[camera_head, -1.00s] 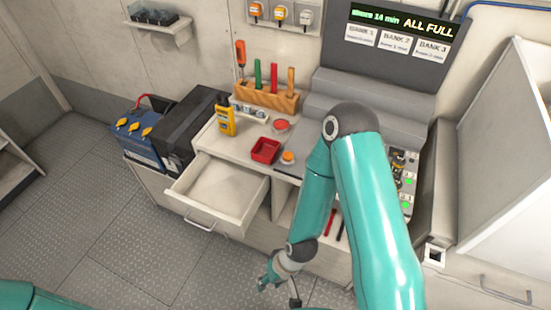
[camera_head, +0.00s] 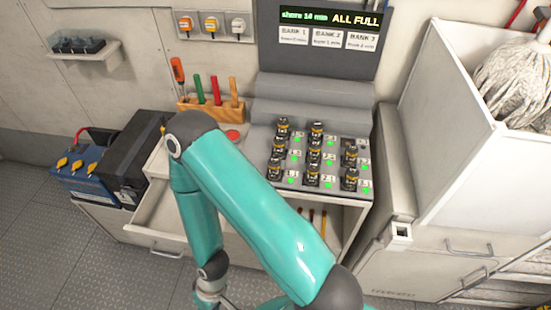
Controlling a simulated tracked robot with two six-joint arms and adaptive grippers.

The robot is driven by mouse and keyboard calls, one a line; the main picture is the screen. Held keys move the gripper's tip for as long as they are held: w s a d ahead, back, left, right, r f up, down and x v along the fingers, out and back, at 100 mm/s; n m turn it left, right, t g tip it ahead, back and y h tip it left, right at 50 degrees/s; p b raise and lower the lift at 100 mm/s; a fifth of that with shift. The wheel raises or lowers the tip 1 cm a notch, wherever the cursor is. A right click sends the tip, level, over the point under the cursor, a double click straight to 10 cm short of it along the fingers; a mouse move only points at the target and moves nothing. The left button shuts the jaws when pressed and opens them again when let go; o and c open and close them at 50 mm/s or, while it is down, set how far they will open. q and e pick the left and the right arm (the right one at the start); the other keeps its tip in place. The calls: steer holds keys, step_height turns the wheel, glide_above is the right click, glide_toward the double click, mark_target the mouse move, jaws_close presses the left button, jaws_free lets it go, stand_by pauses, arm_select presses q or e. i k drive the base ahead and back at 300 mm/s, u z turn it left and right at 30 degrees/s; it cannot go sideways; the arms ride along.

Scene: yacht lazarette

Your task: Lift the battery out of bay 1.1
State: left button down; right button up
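The charger bank (camera_head: 303,198) is a grey sloped block on the bench with several dark batteries with yellow bands standing in it. The battery (camera_head: 275,169) beside the label 1.1 (camera_head: 292,174) stands upright in the front left bay, with a green light beside it. My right arm's teal link passes just in front and to the left of it. My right gripper (camera_head: 218,300) is low in front of the bench, well below the battery and cut by the bottom edge; its finger opening is unclear. My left gripper is not in view.
A display (camera_head: 330,19) reading ALL FULL stands behind the bank. An open drawer (camera_head: 150,238), a blue battery (camera_head: 82,172) and a black case (camera_head: 132,155) are to the left. A white bin (camera_head: 460,130) with a mop stands right. An orange tool rack (camera_head: 212,111) stands behind my arm.

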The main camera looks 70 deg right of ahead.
mark_target(274, 162)
steer(key=z, duration=0.2)
steer(key=k, duration=1.2)
steer(key=z, duration=0.55)
steer(key=i, duration=0.85)
steer(key=z, duration=0.05)
